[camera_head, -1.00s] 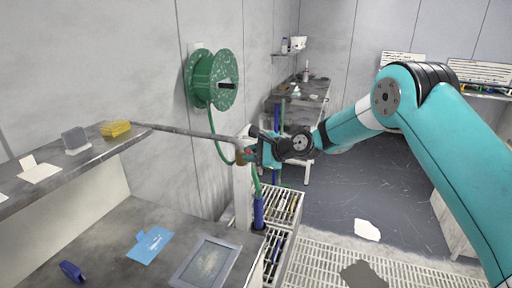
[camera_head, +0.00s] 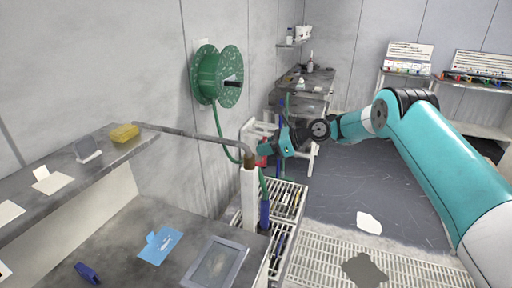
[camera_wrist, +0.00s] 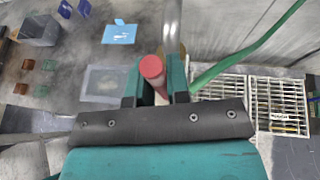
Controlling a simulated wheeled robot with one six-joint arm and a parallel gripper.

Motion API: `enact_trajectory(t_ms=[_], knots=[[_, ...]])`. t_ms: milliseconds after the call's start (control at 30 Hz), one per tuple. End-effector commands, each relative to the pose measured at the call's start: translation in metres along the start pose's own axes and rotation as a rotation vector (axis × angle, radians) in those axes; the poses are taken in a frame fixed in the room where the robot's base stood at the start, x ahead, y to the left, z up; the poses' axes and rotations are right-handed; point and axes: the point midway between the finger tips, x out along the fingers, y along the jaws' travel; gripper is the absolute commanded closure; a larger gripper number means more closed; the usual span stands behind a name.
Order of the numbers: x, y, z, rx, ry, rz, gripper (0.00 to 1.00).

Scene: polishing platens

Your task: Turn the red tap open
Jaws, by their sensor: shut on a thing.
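The red tap (camera_wrist: 152,68) shows in the wrist view as a rounded red handle end between my two fingers. My gripper (camera_wrist: 157,85) is shut on it, with a teal finger on either side. In the head view a small part of the red tap (camera_head: 262,150) shows beside the upright pipe (camera_head: 249,185), at my gripper (camera_head: 268,149). The tap's body and the fingertips are mostly hidden there by my gripper and the pipe.
A green hose reel (camera_head: 218,76) hangs on the wall, its hose running down behind the pipe. A shelf (camera_head: 75,172) with a yellow sponge (camera_head: 124,133) is at left. A bench holds a blue cloth (camera_head: 160,246) and a grey framed plate (camera_head: 215,263). Slatted racks (camera_head: 288,200) stand beside the pipe.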

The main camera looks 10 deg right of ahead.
Motion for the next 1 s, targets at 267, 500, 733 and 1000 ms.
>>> enact_trajectory(t_ms=[267, 500, 733, 1000], knots=[[-0.0075, -0.0031, -0.0031, 0.038, -0.010, 0.008, 1.00], [-0.0088, -0.0037, -0.0038, 0.041, -0.010, 0.006, 1.00], [-0.0088, -0.0039, -0.0038, 0.040, -0.009, 0.005, 0.58], [-0.0090, -0.0038, -0.0038, 0.038, -0.008, 0.006, 0.58]])
